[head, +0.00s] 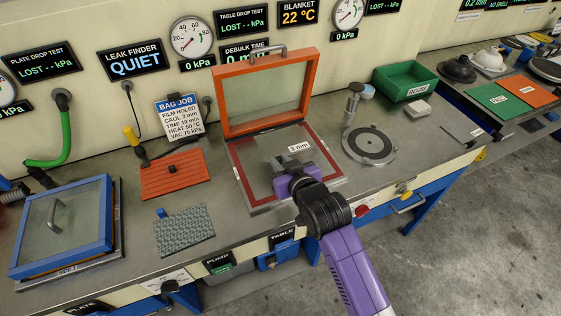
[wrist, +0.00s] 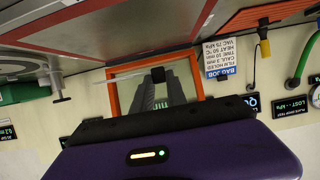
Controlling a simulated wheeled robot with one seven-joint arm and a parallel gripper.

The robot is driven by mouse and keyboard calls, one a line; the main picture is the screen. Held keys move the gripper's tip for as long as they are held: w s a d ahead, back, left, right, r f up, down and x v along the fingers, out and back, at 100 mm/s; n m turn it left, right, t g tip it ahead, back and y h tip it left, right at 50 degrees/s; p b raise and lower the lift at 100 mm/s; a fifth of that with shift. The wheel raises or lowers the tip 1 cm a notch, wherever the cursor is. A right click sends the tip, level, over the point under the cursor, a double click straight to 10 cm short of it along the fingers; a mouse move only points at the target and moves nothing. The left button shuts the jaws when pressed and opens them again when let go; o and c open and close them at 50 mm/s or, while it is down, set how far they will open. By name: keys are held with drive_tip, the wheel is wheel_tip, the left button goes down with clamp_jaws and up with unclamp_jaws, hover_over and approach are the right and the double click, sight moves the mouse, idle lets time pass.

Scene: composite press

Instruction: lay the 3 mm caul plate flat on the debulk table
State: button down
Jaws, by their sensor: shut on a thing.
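The caul plate, with its white "3 mm" label (head: 299,148), shows over the bed of the debulk table (head: 237,167), inside the red border. My gripper (head: 288,168) is at the plate's middle and hides part of it. In the wrist view, which is upside down, my gripper (wrist: 160,80) is shut on a small dark grip of the plate. A thin pale strip (wrist: 128,75) beside the fingers looks like the plate seen nearly edge-on. It looks about level, but I cannot tell whether it touches the bed. The table's orange-framed lid (head: 309,93) stands open behind.
A red slotted mat (head: 173,176) and a grey-green woven piece (head: 183,231) lie to the left. The blue-framed plate station (head: 62,227) is farther left. A round grey disc (head: 369,146), a small canister (head: 352,103) and a green bin (head: 405,85) stand to the right.

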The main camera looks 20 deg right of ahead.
drive_tip(key=shift+r, duration=0.1)
drive_tip(key=shift+f+b, duration=2.05)
drive_tip(key=shift+f, duration=1.1)
drive_tip(key=shift+f, duration=0.2)
drive_tip(key=shift+f, duration=0.25)
drive_tip(key=shift+f, duration=0.15)
drive_tip(key=c, duration=1.3)
unclamp_jaws()
drive_tip(key=shift+o, duration=0.2)
drive_tip(key=shift+s, duration=0.15)
